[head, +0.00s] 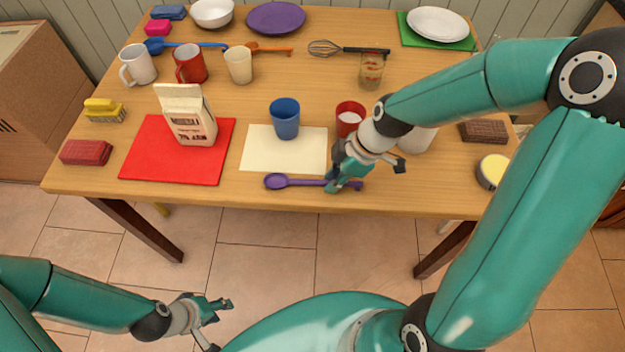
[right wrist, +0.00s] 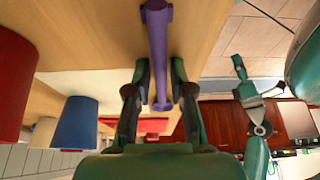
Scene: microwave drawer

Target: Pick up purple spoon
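The purple spoon (head: 281,181) lies along the front edge of the table, bowl to the left. Its handle (right wrist: 158,48) also shows in the right wrist view, running between the fingers. My right gripper (head: 340,183) is at the handle, right of the bowl. I see no clear gap between spoon and table. My left gripper (head: 225,308) hangs low in front of the table, away from everything; its finger opening is unclear.
A cream mat (head: 262,158) and blue cup (head: 285,118) stand behind the spoon. A red cup (head: 350,117) and a white container (head: 418,139) are close behind my right gripper. A milk carton (head: 188,118) stands on the red board (head: 150,165). Floor in front is clear.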

